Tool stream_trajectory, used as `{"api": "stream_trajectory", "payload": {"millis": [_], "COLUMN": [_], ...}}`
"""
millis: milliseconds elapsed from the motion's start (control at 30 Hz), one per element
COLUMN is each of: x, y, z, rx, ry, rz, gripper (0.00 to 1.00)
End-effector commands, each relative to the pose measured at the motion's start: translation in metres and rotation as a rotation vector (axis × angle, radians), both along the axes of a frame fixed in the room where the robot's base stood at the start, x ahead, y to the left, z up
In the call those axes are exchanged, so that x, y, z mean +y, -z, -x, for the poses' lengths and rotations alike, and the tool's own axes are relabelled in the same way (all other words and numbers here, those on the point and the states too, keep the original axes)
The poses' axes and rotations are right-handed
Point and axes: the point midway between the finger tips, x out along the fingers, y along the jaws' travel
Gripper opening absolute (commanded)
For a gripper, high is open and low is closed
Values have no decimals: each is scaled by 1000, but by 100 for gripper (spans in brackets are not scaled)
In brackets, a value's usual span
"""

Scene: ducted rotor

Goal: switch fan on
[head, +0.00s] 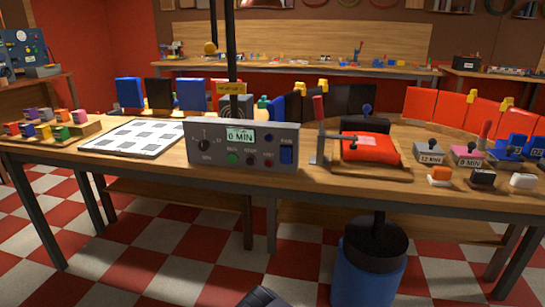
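A grey control box (243,146) stands at the front of the long wooden bench, left of the middle. Its display reads 0 MIN. It has a black dial on the left, a row of small green, dark and red buttons below the display, and a blue rocker switch (286,155) at the right end. Behind the box, a round ribbed grey part shows under a yellow label (231,88), by a black vertical pole; I cannot tell whether it is the fan. The box hides its lower part. My gripper is not visible; only a dark piece, probably of my arm, shows at the bottom edge.
A checkered board (147,138) lies left of the box. A red block with a lever (370,150) stands on its right, then small grey and pink switch boxes. A blue bin (368,265) stands below the bench. The checkered floor in front is mostly clear.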

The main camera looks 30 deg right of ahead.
Motion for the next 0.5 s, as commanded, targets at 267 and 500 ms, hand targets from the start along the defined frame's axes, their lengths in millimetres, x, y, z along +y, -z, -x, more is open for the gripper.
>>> {"api": "stream_trajectory", "payload": {"millis": [267, 500], "x": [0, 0], "y": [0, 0], "z": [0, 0], "rx": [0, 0], "ry": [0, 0], "rz": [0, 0], "gripper": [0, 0]}}
